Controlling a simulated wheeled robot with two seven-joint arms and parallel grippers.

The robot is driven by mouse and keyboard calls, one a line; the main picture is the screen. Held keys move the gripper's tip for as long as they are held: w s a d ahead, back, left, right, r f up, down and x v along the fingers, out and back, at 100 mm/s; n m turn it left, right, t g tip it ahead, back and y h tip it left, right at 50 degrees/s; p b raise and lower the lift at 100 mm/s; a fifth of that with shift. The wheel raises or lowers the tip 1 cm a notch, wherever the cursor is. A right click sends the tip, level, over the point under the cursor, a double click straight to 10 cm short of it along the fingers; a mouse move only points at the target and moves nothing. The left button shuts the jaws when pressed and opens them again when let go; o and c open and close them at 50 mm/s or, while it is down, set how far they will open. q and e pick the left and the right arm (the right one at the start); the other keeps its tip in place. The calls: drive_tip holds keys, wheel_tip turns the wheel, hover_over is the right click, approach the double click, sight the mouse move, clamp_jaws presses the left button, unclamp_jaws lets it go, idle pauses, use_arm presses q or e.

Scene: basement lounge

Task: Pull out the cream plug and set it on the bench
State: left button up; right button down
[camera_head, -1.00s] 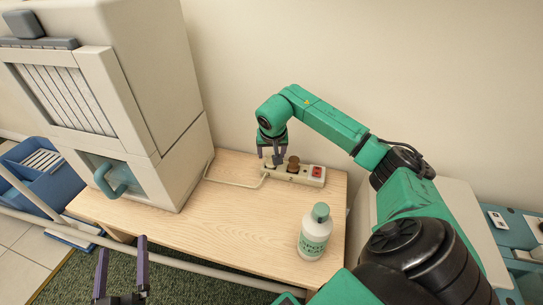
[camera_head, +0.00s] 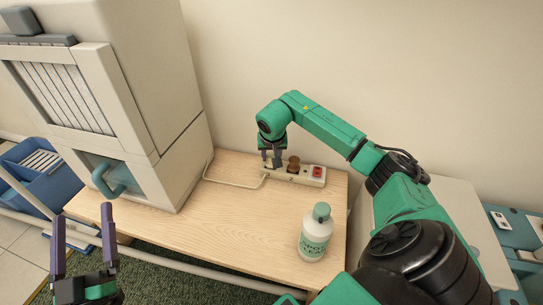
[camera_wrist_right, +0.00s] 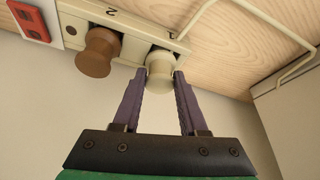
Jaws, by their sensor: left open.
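The cream plug (camera_wrist_right: 160,68) sits at the socket marked 1 on a cream power strip (camera_head: 301,180). In the head view my right gripper (camera_head: 272,158) reaches down over the strip's left end and mostly hides the plug. The bench (camera_head: 225,220) is pale wood with bare surface in front of the strip. My left gripper (camera_head: 83,212) is open and empty, in front of the bench at lower left.
A brown plug (camera_wrist_right: 98,52) stands at socket 2, beside the cream one, with a red switch (camera_head: 317,171) beyond it. A white bottle with a green cap (camera_head: 316,236) stands near the bench's front right. A large cream machine (camera_head: 150,110) occupies the left end.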

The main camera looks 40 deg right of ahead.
sight(272, 157)
drive_tip(key=shift+r+p, duration=0.85)
drive_tip(key=shift+r, duration=0.05)
drive_tip(key=shift+r+p, duration=0.25)
drive_tip(key=shift+p, duration=0.05)
wheel_tip(272, 157, up, 5)
drive_tip(key=p, duration=0.4)
drive_tip(key=shift+p, duration=0.35)
drive_tip(key=shift+f, duration=0.15)
